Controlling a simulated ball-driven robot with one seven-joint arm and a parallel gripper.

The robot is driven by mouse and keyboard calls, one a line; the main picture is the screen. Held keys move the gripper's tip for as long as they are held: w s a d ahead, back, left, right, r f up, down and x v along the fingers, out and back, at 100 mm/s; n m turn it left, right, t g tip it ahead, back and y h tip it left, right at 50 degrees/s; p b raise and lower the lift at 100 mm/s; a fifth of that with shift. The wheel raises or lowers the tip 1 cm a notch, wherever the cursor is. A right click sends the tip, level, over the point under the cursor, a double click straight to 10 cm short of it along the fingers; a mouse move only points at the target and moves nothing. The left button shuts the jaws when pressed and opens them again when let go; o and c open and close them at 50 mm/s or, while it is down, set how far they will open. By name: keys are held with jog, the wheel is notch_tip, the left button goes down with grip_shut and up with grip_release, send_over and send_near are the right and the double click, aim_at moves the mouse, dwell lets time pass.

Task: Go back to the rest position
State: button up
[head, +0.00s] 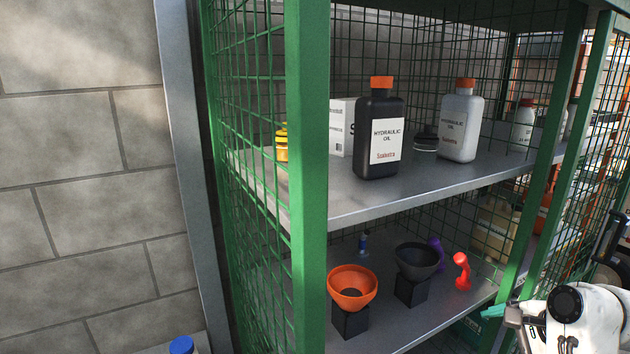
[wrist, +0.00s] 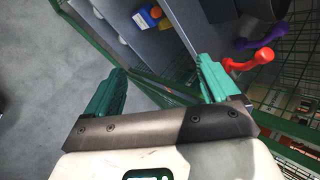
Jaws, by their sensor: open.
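My gripper (head: 497,311) is at the lower right in the head view, in front of the open side of a green mesh cage (head: 308,180). Its teal fingers also show in the wrist view (wrist: 160,88), spread wide apart with nothing between them. The white arm behind it reaches in from the right edge. In the wrist view a red curved item (wrist: 250,62) lies beyond the right finger, with a purple one (wrist: 264,37) behind it. I cannot tell the exact gap between the finger and the red item.
The upper shelf (head: 350,208) holds a black oil bottle (head: 380,130), a grey oil bottle (head: 461,125) and a white box (head: 343,128). Below stand an orange bowl (head: 352,285) and a dark bowl (head: 416,262). Grey floor (wrist: 45,85) is clear at left in the wrist view.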

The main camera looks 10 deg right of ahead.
jog(key=s+a+f+n+g+h, duration=0.1)
jog(key=s+a+f+n+g, duration=0.1)
jog(key=s+a+f+n, duration=0.35)
jog(key=s+a+f+n+g, duration=0.1)
jog(key=s+a+f+n, duration=0.15)
jog(key=s+f, duration=0.55)
jog(key=s+a+f+n+g, duration=0.1)
jog(key=s+f+n, duration=0.1)
jog(key=s, duration=0.3)
jog(key=s+a+f+n+g+h, duration=0.1)
jog(key=s+f+n, duration=0.2)
jog(key=s, duration=0.3)
jog(key=s+a+f+n+g, duration=0.1)
jog(key=s+a+f+n, duration=0.1)
jog(key=s+f+n, duration=0.1)
jog(key=shift+s+n+b, duration=0.35)
jog(key=shift+s+n, duration=0.55)
jog(key=shift+s, duration=0.35)
jog(key=shift+a, duration=0.1)
